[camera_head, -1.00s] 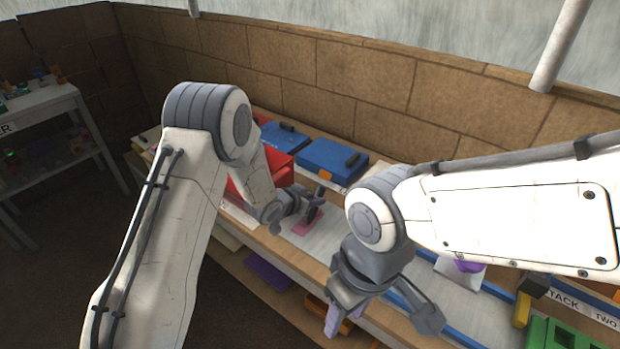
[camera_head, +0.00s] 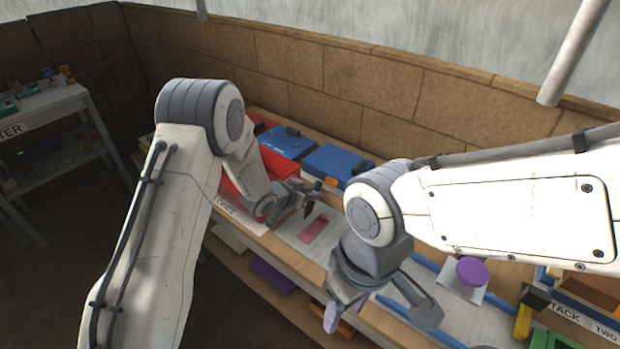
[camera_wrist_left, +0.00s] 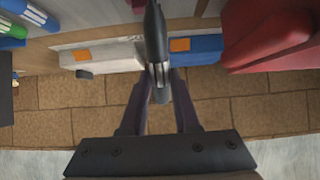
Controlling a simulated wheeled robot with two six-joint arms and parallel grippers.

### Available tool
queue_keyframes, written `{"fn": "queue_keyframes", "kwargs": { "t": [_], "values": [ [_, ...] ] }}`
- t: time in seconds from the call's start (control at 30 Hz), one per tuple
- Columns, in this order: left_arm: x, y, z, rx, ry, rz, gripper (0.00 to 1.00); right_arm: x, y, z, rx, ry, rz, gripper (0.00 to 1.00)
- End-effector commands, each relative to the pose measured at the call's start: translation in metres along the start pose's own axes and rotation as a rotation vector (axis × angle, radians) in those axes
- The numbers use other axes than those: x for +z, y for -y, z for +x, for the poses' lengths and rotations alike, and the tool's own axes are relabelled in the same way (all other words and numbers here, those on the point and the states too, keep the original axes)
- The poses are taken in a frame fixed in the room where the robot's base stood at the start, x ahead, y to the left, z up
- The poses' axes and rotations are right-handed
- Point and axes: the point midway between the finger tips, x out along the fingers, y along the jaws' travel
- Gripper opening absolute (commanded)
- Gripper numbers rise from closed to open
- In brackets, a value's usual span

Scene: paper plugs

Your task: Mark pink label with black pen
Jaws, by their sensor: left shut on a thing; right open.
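The pink label (camera_head: 314,228) lies flat on the pale strip of the bench top, in the middle of the head view. My left gripper (camera_head: 303,204) is shut on the black pen (camera_head: 308,209) just behind and left of the label, and the pen appears clear of it. Whether the label bears a mark is too small to tell. My right gripper (camera_head: 381,318) is open and empty at the bench's front edge.
A red box (camera_head: 282,166) stands behind my left gripper, with blue cases (camera_head: 338,162) along the brick wall. A purple knob (camera_head: 472,271) on a white square and blue rails lie to the right. A shelf below the front edge holds coloured pieces.

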Motion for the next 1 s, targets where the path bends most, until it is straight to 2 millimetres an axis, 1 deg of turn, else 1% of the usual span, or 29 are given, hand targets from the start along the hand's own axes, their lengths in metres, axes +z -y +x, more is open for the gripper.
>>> {"fn": "queue_keyframes", "kwargs": {
  "t": [0.03, 0.1, 0.3, 0.4, 1.0],
  "values": [
    [-0.008, -0.002, -0.004, 0.002, -0.001, 0.002, 0.0, 0.0, 0.001, -0.008, 0.0, 0.0, 0.0, 0.5],
    [-0.014, -0.002, -0.007, 0.003, -0.001, 0.003, 0.0, -0.001, 0.001, -0.013, 0.0, 0.0, 0.0, 0.5],
    [-0.029, -0.004, -0.015, 0.005, -0.001, 0.004, 0.0, -0.001, 0.002, -0.026, 0.0, 0.0, 0.0, 0.5],
    [-0.032, -0.005, -0.017, 0.006, 0.0, 0.004, 0.0, -0.002, 0.002, -0.029, 0.0, 0.0, 0.001, 0.5],
    [-0.031, -0.005, -0.017, 0.006, 0.0, 0.004, 0.0, -0.001, 0.002, -0.028, 0.0, 0.0, 0.0, 0.5]
  ]
}}
